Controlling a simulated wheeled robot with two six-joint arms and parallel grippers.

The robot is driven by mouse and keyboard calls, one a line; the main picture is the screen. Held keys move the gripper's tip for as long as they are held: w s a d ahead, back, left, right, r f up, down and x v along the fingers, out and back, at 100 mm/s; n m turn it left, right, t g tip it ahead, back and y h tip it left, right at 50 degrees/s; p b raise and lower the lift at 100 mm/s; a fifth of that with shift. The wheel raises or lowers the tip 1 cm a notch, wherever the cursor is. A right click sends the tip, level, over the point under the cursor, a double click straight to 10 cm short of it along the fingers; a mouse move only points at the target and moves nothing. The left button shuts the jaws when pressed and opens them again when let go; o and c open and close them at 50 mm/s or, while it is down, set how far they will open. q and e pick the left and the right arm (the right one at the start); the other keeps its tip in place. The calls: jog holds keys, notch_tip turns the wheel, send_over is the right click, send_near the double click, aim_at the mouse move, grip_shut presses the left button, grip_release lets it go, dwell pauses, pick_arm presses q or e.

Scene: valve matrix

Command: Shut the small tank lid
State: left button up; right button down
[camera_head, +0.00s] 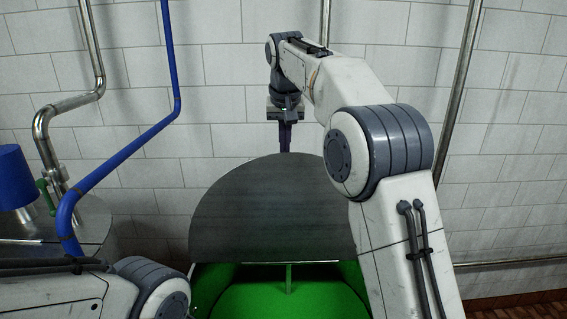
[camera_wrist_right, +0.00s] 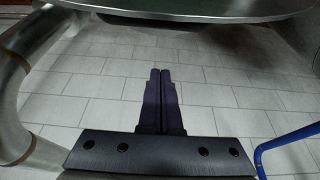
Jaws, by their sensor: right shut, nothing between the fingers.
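The small tank lid (camera_head: 268,210) is a dark grey half-round plate that stands raised in the head view, hinged along its straight lower edge. Below it the tank (camera_head: 285,300) is open, with a green inside. My right gripper (camera_head: 285,146) points down just behind the lid's top rim, its fingertips partly hidden by the lid. It is shut and empty. In the right wrist view the closed dark fingers (camera_wrist_right: 160,78) show, with the lid's edge (camera_wrist_right: 200,14) across the top. I cannot tell whether they touch the lid. My left gripper is out of view; only part of the left arm shows.
A blue pipe (camera_head: 178,60) and a bent metal pipe (camera_head: 45,125) run at the left, beside another metal tank top (camera_head: 95,215) with a blue cylinder (camera_head: 14,175). A metal pipe (camera_head: 458,95) stands at the right. The white tiled wall (camera_head: 225,80) closes the back.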

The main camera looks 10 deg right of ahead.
aim_at(284, 161)
jog(key=shift+s+a+f, duration=0.2)
jog(key=shift+s+f, duration=0.5)
jog(key=shift+f, duration=0.2)
jog(key=shift+s+a+f, duration=0.15)
jog(key=shift+s+f, duration=0.5)
jog(key=shift+f, duration=0.25)
